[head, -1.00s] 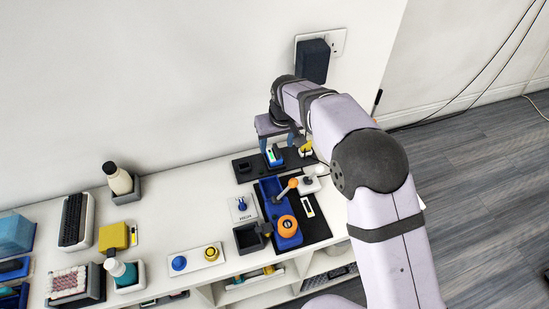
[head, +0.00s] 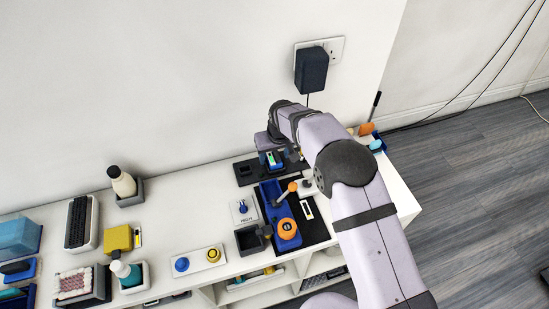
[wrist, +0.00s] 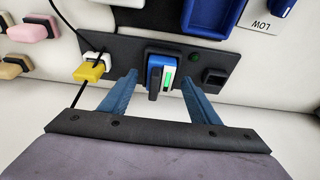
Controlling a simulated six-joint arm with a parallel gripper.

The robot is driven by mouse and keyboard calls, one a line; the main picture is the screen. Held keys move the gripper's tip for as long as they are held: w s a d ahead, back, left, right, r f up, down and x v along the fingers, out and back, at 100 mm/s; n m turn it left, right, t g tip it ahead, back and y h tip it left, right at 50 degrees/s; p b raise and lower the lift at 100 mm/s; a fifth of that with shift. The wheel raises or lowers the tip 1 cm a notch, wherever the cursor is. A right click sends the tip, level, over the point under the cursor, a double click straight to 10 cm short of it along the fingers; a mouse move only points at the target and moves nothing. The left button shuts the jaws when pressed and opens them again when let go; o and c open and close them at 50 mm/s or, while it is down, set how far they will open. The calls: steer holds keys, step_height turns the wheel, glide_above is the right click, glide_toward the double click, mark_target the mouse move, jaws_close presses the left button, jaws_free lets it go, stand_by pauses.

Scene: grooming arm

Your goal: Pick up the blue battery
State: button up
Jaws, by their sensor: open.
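The blue battery (wrist: 165,58) stands in a slot on a black base plate (wrist: 125,48). A dark upright part and a white strip with a green mark show on its near side. It also shows partly in the head view (head: 277,159), close to my gripper. My gripper (wrist: 160,77) is open, with one blue finger on each side of the battery in the wrist view. I see gaps between the fingers and the battery. In the head view my gripper (head: 277,153) is just over the base plate, and the wrist partly hides it.
A yellow plug (wrist: 91,68) with a black cable lies left of the battery in the wrist view. A blue tray (head: 270,191) with an orange knob (head: 287,227) is in front. A black adapter (head: 311,70) sits in the wall socket behind.

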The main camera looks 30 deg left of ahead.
mark_target(274, 159)
steer(key=shift+f, duration=0.1)
steer(key=c, duration=1.2)
steer(key=shift+c, duration=0.2)
step_height(274, 159, up, 10)
steer(key=b, duration=0.2)
steer(key=s+d+p, duration=0.4)
steer(key=s+p, duration=0.6)
steer(key=s, duration=0.1)
steer(key=shift+s+d+r+p, duration=0.15)
steer(key=shift+d+r+p, duration=0.2)
steer(key=shift+d+r, duration=0.1)
